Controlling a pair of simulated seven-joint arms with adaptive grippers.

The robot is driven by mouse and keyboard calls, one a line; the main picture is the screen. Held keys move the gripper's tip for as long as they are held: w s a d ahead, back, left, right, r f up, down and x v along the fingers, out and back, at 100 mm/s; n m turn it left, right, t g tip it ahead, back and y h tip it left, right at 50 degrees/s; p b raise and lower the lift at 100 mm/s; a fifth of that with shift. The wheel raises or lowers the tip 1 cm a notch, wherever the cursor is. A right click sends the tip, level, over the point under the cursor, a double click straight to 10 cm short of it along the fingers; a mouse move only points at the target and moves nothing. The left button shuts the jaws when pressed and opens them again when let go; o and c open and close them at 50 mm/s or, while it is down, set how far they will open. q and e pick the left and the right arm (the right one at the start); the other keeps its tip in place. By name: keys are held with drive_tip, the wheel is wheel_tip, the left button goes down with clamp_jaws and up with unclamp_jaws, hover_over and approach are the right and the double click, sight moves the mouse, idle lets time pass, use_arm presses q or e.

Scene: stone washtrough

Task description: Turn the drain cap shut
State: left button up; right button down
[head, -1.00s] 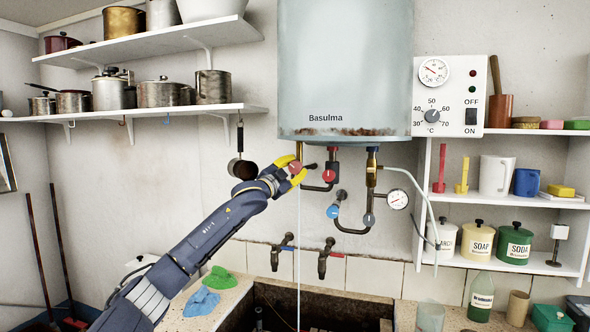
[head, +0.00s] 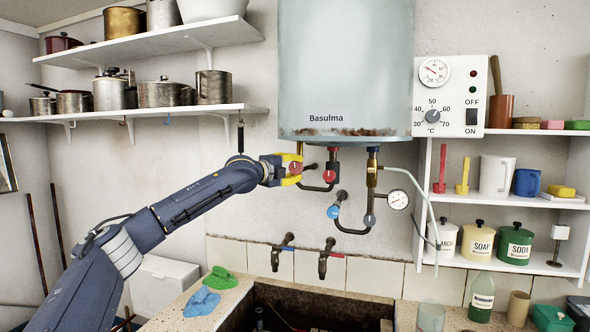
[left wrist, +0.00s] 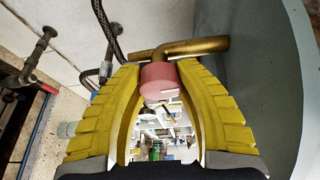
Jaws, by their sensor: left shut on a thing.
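The drain cap (head: 296,168) is a small red-pink cap on the brass pipe at the lower left of the water heater (head: 345,70). In the left wrist view the pink cap (left wrist: 159,80) sits between my two yellow fingers, at the end of the bent brass pipe (left wrist: 190,47). My left gripper (head: 291,169) is shut on the cap, coming from the left with its arm nearly level at the wrist. The fingers partly hide the cap in the head view. No water stream shows below it. My right gripper is not in view.
A red-handled valve (head: 329,176) is close to the right of the cap, with a blue-handled valve (head: 333,212) lower down. Two wall taps (head: 326,258) stand over the stone trough (head: 250,281). A pan shelf (head: 160,112) is above my arm.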

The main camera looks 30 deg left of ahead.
use_arm(q)
drive_tip(key=shift+d+m, duration=0.1)
drive_tip(key=shift+m, duration=0.4)
drive_tip(key=o, duration=1.3)
drive_tip(key=s+a, duration=0.1)
drive_tip(key=s, duration=1)
drive_tip(key=shift+s+a+r, duration=0.25)
drive_tip(key=shift+s+r, duration=0.15)
drive_tip(key=shift+f, duration=0.1)
